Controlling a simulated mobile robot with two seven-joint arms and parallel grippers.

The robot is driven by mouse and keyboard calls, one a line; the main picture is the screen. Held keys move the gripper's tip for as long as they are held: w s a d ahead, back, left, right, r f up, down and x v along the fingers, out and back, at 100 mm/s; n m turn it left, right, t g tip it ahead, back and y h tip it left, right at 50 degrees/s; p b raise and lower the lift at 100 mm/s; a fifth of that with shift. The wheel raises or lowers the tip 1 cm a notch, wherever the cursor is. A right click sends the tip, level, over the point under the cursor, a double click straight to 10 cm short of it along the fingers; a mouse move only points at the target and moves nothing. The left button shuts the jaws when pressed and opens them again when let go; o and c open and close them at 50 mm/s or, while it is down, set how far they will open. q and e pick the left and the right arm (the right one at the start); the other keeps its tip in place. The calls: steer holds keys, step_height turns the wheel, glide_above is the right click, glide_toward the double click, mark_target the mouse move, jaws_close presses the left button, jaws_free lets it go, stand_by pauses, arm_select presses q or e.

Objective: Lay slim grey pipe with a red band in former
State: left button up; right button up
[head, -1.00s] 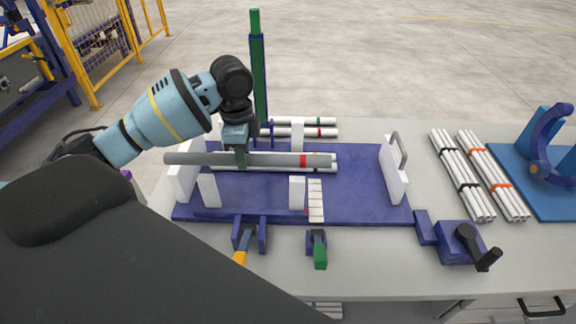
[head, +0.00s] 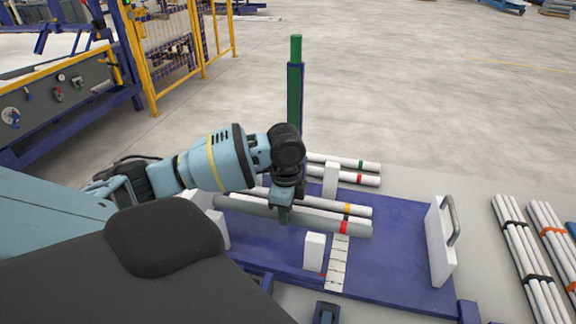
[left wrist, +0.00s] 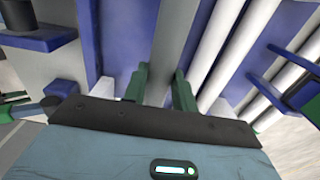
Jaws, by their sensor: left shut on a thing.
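The slim grey pipe with a red band (head: 320,222) lies lengthwise over the blue former (head: 395,235), its red band toward the right end. My left gripper (head: 284,216) is shut on it left of its middle. In the left wrist view the grey pipe (left wrist: 174,45) runs between the green fingers of my left gripper (left wrist: 160,88). A white pipe with an orange band (head: 358,209) lies just behind it. White posts (head: 315,252) stand on the former. I cannot tell whether the grey pipe touches the former. My right gripper is not in view.
White pipes with green and red bands (head: 365,180) lie behind the former, near a tall green and blue post (head: 295,90). A white end plate with a handle (head: 440,245) stands at the former's right. Tied pipe bundles (head: 525,255) lie farther right.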

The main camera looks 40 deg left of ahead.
mark_target(286, 234)
arm_select(q)
steer(key=shift+f, duration=0.45)
step_height(286, 234, down, 5)
steer(key=shift+r, duration=0.2)
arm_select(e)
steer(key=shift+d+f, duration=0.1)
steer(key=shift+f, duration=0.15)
arm_select(q)
steer(key=o, duration=1)
step_height(286, 234, up, 12)
steer(key=shift+r+p, duration=0.1)
steer(key=shift+p, duration=0.3)
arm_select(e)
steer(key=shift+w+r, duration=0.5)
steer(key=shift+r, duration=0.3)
